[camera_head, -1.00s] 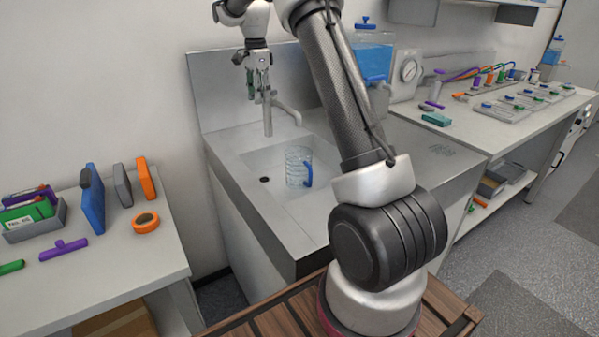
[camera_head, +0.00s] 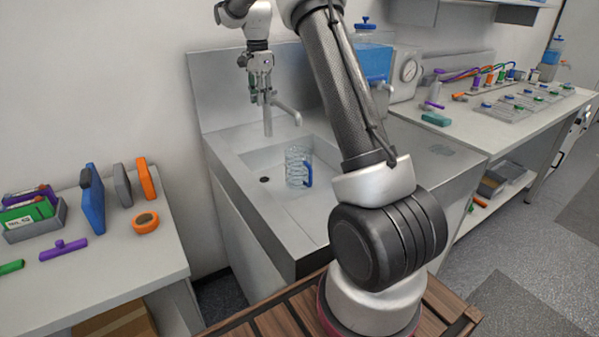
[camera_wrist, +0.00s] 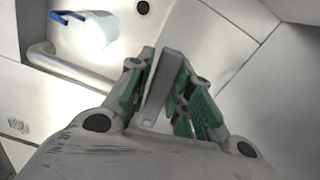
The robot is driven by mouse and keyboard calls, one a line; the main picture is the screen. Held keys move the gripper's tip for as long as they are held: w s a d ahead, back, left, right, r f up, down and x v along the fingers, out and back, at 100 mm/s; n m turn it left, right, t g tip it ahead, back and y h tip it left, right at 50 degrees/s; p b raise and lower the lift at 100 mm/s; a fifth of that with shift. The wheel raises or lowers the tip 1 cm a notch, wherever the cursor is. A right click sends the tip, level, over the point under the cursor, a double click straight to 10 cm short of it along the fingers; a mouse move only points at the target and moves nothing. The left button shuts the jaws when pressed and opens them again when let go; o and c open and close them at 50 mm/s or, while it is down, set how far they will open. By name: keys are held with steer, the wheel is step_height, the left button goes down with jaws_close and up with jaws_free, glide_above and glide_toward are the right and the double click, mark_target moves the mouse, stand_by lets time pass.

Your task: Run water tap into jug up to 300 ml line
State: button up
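The clear jug (camera_head: 297,168) with a blue handle stands upright in the sink basin. In the wrist view the jug (camera_wrist: 88,30) is at the upper left. Its measuring lines and water level are too small to read. The grey tap (camera_head: 268,117) rises behind the basin, its spout reaching toward the right. My gripper (camera_head: 262,92) is at the top of the tap. In the wrist view its green-padded fingers (camera_wrist: 170,85) stand on either side of the grey tap lever (camera_wrist: 165,78). Whether both pads touch the lever is unclear. I see no water stream.
The sink counter (camera_head: 300,226) surrounds the basin (camera_head: 268,155). The left bench (camera_head: 105,265) holds a blue block, an orange roll and a purple tool.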

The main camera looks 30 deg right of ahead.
steer(key=n, duration=0.1)
steer(key=s+n, duration=0.1)
steer(key=n, duration=0.1)
steer(key=s+n, duration=0.1)
steer(key=shift+d, duration=0.3)
